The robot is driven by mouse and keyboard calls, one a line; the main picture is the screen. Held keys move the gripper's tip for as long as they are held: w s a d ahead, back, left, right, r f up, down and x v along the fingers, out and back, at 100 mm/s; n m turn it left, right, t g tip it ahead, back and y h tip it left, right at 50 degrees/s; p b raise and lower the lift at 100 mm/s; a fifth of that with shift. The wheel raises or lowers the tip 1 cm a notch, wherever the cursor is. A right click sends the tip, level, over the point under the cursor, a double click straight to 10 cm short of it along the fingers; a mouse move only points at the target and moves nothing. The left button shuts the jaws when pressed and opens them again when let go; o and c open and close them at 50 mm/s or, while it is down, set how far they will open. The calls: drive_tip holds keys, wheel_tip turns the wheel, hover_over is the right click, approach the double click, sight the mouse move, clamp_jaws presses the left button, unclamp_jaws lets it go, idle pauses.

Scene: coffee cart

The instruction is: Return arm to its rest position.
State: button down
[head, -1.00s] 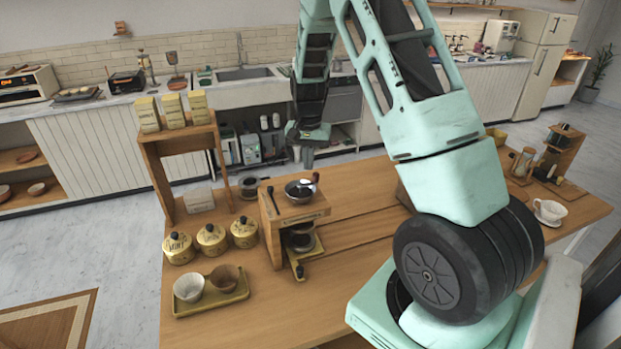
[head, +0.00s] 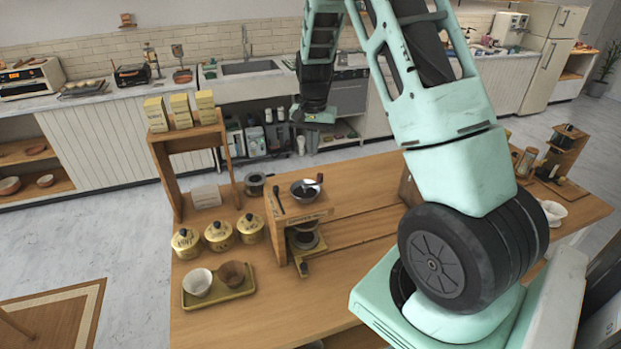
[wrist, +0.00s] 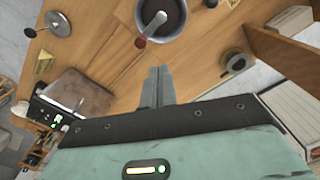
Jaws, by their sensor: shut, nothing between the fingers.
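My gripper (head: 313,141) hangs from my raised mint-green arm, above the back edge of the wooden cart (head: 345,218), in the head view. In the wrist view its two grey fingers (wrist: 158,88) are together with nothing between them. Below it stands the wooden coffee grinder (head: 300,207), with a dark metal bowl on top and a crank with a red knob. The bowl also shows in the wrist view (wrist: 172,30), past the fingertips. The gripper touches nothing that I can see.
A shelf with yellow boxes (head: 181,110) stands at the cart's left. Yellow canisters (head: 219,236) and a tray with two cups (head: 240,293) are in front. A dripper (head: 553,212) and a wooden stand (head: 562,152) are at the right. A sink counter (head: 250,88) lies behind.

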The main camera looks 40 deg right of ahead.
drive_tip(key=s+a+f+n+b, duration=0.1)
drive_tip(key=s+a+n+b, duration=0.25)
drive_tip(key=a, duration=0.65)
drive_tip(key=s+a+f+n+y+b, duration=0.1)
drive_tip(key=s+a+n+b, duration=0.2)
drive_tip(key=a, duration=0.6)
drive_tip(key=s+a+f+n+b, duration=0.25)
drive_tip(key=a+b, duration=0.25)
drive_tip(key=a, duration=0.5)
drive_tip(key=s+a+f+n+b, duration=0.2)
drive_tip(key=s+a+n, duration=0.3)
drive_tip(key=s, duration=0.4)
drive_tip(key=s+a+f+n+b, duration=0.2)
drive_tip(key=s+a+n+b, duration=0.3)
drive_tip(key=s, duration=0.4)
drive_tip(key=shift+s+f, duration=0.3)
drive_tip(key=shift+f, duration=0.05)
